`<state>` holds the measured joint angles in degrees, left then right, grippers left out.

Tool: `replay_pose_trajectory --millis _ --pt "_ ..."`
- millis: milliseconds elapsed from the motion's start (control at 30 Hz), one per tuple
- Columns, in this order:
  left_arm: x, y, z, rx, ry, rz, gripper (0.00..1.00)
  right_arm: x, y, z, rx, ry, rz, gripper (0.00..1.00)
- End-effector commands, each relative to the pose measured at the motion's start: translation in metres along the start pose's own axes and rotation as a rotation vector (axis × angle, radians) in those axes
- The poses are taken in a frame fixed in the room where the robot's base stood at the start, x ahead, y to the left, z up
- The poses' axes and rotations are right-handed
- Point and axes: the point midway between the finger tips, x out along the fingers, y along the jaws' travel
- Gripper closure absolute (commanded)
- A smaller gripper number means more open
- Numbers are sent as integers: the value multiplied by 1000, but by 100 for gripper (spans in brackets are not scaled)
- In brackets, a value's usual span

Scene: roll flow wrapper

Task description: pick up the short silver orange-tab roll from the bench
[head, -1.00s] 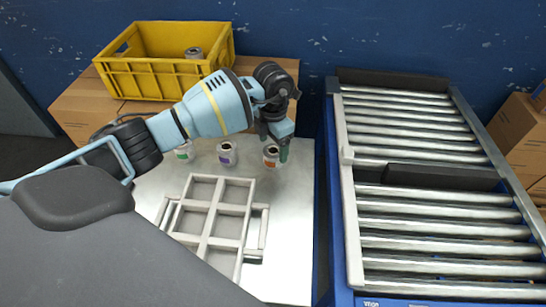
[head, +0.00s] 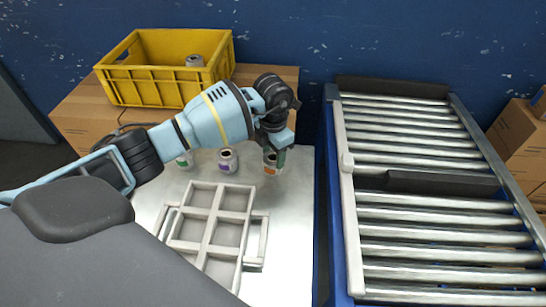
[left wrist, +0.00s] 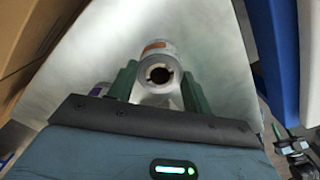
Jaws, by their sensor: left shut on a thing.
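The short silver orange-tab roll (head: 270,163) stands upright on the metal bench (head: 290,215), near its back right part. In the left wrist view the same roll (left wrist: 158,58) shows its open core and an orange mark. My left gripper (left wrist: 159,82) has one green finger on each side of the roll and is shut on it. In the head view the left gripper (head: 275,157) reaches down over the roll and hides part of it. I cannot tell any gap between roll and bench.
A purple-tab roll (head: 228,161) and a green-tab roll (head: 185,160) stand left of it. A grey compartment tray (head: 208,213) lies in front. A yellow crate (head: 150,88) holding a silver roll (head: 194,60) is behind. A roller conveyor (head: 435,235) borders the bench's right.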

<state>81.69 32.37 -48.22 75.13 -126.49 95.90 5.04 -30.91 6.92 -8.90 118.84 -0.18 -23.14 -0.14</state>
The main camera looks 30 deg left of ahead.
Motion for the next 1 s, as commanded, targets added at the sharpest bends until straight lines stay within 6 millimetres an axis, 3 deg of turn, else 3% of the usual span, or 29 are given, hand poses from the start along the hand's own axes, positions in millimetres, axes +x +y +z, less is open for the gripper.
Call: replay_pose_trajectory --millis 167,333,800,1000 --pt "-12 1 1 -1 -3 2 76 0 -2 -2 9 3 1 64" --pt "-37 1 1 1 -5 3 76 -1 -2 -3 12 5 1 64" --pt "-45 -109 31 4 -2 0 76 0 -1 0 5 2 0 64" --pt "-48 -139 39 1 -2 0 76 1 0 1 -2 -1 -1 64"
